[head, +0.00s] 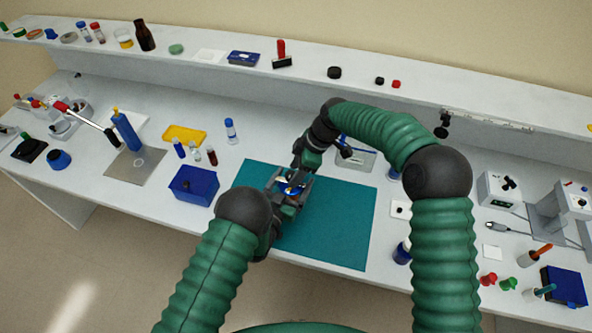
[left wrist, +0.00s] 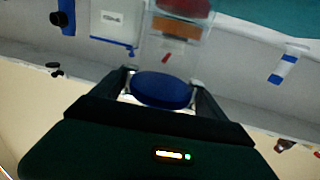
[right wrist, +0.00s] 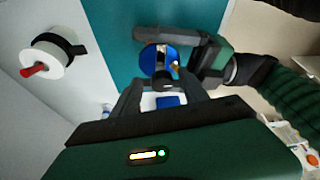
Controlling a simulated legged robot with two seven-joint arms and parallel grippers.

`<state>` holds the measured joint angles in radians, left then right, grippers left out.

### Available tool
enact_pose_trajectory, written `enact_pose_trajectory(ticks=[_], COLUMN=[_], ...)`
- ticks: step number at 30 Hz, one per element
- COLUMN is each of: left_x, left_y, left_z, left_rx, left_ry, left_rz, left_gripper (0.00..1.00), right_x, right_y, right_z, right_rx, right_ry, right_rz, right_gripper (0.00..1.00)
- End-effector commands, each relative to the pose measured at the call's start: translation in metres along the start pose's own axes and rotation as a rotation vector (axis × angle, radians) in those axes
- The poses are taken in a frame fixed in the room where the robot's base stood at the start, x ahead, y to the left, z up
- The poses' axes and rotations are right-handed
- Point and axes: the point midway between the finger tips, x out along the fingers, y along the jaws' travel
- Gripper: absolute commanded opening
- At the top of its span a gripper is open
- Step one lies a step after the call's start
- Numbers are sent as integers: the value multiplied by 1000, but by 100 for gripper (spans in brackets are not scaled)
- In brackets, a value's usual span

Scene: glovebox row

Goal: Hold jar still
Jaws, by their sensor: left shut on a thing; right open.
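A jar with blue on it (head: 290,188) is held above the teal mat (head: 345,215) in the head view. My left gripper (head: 282,200) is shut on it; in the left wrist view a blue round face (left wrist: 163,90) sits between the fingers. In the right wrist view the jar shows as a blue ring (right wrist: 148,58) with a shiny middle. My right gripper (right wrist: 160,88) is open, close to the jar, its fingers pointing at it. I cannot tell whether they touch it. The grippers hide much of the jar in the head view.
A blue box (head: 193,185) and small vials stand left of the mat. A yellow tray (head: 185,134) lies farther back. A raised shelf (head: 310,82) runs along the back. The mat's front right is clear.

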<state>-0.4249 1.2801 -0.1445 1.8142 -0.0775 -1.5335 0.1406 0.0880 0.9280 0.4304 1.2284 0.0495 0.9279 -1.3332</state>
Motion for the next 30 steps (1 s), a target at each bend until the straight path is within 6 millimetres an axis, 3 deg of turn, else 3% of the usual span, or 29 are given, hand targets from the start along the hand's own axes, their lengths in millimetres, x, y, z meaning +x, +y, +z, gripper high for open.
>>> enact_pose_trajectory(ticks=[2, 13, 30], left_x=[0, 0, 0], left_y=[0, 0, 1], left_z=[-1, -1, -1], left_rx=[0, 0, 1], left_ry=[2, 3, 4], left_rz=[0, 1, 3], left_gripper=[24, 24, 24], right_x=[0, -1, -2], right_y=[0, 1, 1], right_z=[0, 0, 2], right_rx=[0, 1, 112], right_ry=[0, 0, -4], right_rz=[0, 2, 53], right_gripper=[49, 1, 0])
